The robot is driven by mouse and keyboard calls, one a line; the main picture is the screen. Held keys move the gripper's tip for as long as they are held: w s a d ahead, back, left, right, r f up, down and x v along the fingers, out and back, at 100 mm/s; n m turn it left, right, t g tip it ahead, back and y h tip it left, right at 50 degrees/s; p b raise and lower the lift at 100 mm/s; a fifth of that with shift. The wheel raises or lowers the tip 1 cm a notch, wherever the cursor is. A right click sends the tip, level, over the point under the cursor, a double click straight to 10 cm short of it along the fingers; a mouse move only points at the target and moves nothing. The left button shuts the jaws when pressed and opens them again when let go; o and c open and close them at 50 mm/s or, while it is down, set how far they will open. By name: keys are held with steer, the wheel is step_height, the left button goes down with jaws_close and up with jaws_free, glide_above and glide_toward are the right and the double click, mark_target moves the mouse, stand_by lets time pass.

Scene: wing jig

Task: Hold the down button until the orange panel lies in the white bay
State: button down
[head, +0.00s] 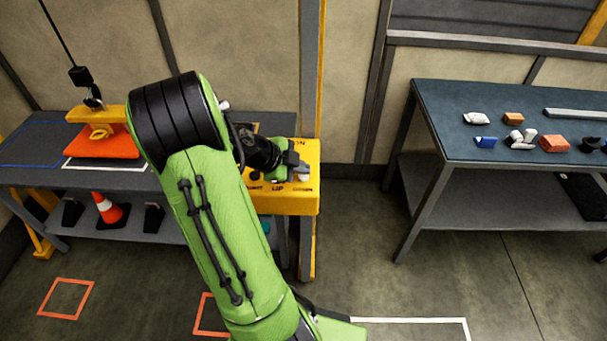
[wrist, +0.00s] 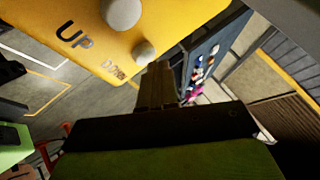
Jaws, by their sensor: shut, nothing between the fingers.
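The orange panel (head: 112,146) is at the far left in the head view, below a yellow lifting bar (head: 92,114) on a hook and cable. The white-outlined bay (head: 105,168) is on the grey table under it. Part of the outline is hidden; I cannot tell whether the panel hangs just above or touches the table. My gripper (head: 299,165) is shut and empty at the yellow control box (head: 296,204). In the wrist view its fingertips (wrist: 158,68) are close to the round down button (wrist: 145,52); contact is unclear. The up button (wrist: 121,12) is beside it.
A blue outline (head: 28,150) marks the table's left. A traffic cone (head: 106,208) stands on the lower shelf. A grey post (head: 309,90) rises behind the box. A second table (head: 500,150) with small objects is at right. Floor between the tables is clear.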

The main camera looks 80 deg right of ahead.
mark_target(301, 178)
steer(key=shift+r, duration=0.45)
steer(key=shift+r+p, duration=1.4)
steer(key=shift+r, duration=1.15)
steer(key=w+a+r+n+t+y, duration=0.1)
steer(key=w+a+r+n+t, duration=0.25)
steer(key=w+a+n, duration=0.5)
steer(key=w+a+r+n+t+y, duration=0.1)
steer(key=w+a+r+n+t, duration=0.3)
steer(key=a+n, duration=0.65)
steer(key=s+a+n+t+y, duration=0.2)
steer(key=a+n, duration=0.6)
steer(key=a, duration=0.2)
steer(key=s+a+r+n+t+y, duration=0.1)
steer(key=a+n+t+y, duration=0.1)
steer(key=a+n, duration=0.6)
steer(key=shift+s+a+r+n+y, duration=0.15)
steer(key=shift+s+a+n+y, duration=0.2)
steer(key=shift+a, duration=0.75)
